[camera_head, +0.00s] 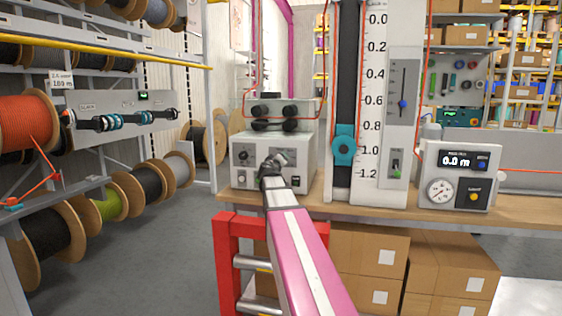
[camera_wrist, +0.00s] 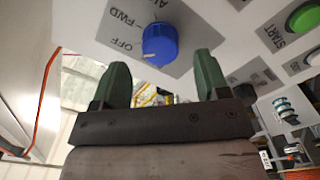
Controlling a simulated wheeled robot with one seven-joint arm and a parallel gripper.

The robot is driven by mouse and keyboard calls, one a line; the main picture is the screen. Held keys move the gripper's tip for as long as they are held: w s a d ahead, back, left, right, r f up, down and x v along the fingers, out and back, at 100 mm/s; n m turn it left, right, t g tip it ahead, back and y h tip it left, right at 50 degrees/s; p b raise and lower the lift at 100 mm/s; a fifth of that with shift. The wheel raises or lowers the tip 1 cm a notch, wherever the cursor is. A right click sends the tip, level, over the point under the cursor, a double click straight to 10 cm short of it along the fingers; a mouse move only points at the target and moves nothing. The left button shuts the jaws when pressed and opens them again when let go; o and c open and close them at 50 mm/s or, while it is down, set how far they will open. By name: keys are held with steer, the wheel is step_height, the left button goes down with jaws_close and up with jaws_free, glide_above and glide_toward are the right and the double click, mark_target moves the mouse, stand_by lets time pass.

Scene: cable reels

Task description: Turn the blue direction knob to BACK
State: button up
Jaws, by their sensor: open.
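The blue direction knob (camera_wrist: 160,45) sits on a light control panel with a grey label plate (camera_wrist: 122,28) around it. OFF and FWD read beside the knob, with another label partly cut off; BACK is not readable. I cannot tell where the knob points. My gripper (camera_wrist: 160,62) is open, its two dark green fingers on either side of the knob in the picture, with no clear contact. In the head view my gripper (camera_head: 273,163) is in front of the grey-white control box (camera_head: 240,174) on the bench, and the blue knob cannot be made out there.
A green START button (camera_wrist: 306,17) is beside the knob's plate. The bench (camera_head: 330,205) also carries a tall scale column (camera_head: 371,120) and a meter box (camera_head: 455,185). Cable reels (camera_head: 27,120) fill the left racks. Boxes (camera_head: 370,255) stand under the bench.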

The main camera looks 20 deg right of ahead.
steer(key=x, duration=0.3)
steer(key=shift+w+d, duration=0.15)
steer(key=shift+w, duration=0.1)
steer(key=c, duration=0.9)
steer(key=shift+n, duration=4.4)
